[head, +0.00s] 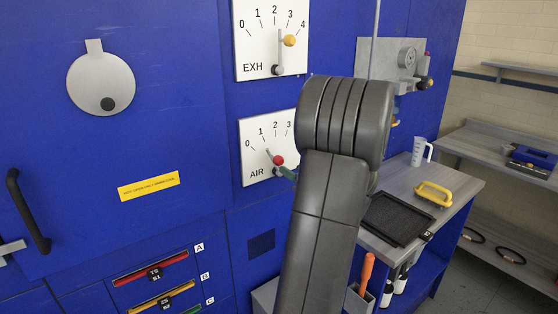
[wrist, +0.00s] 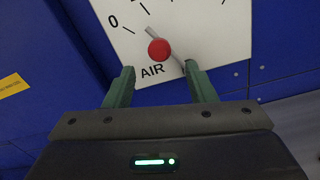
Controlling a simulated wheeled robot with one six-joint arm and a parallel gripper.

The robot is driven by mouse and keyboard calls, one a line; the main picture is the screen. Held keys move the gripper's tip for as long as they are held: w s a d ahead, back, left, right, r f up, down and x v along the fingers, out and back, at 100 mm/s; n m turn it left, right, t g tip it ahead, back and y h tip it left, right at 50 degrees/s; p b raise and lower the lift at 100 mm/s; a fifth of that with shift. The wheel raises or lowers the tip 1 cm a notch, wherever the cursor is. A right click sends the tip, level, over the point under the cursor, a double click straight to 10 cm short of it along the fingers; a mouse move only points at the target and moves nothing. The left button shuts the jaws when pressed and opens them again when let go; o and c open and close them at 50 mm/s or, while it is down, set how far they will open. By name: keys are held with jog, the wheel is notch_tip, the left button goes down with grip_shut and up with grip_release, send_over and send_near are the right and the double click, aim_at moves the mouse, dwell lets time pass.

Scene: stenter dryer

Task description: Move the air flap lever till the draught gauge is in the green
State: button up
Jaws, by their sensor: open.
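The air flap lever (head: 278,160) is a grey bar with a red knob on the white AIR plate (head: 246,158). Its tip points up and left, close to the 1 mark. In the wrist view the red knob (wrist: 159,50) lies just beyond and between my green fingertips. My gripper (wrist: 159,68) is open and holds nothing. In the head view my arm hides most of it; a green finger shows just below the knob. A small round dial (head: 407,57) on a grey panel could be the draught gauge; its reading and any green band are too small to make out.
The EXH plate (head: 258,60) with a yellow-knobbed lever (head: 289,40) is above. A grey disc (head: 101,84) and a black door handle (head: 28,212) are left.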

aim_at(281, 162)
jog(key=p+x, duration=0.1)
jog(key=x, duration=0.7)
grip_shut()
jog(key=shift+r+p, duration=0.1)
jog(key=shift+p, duration=0.2)
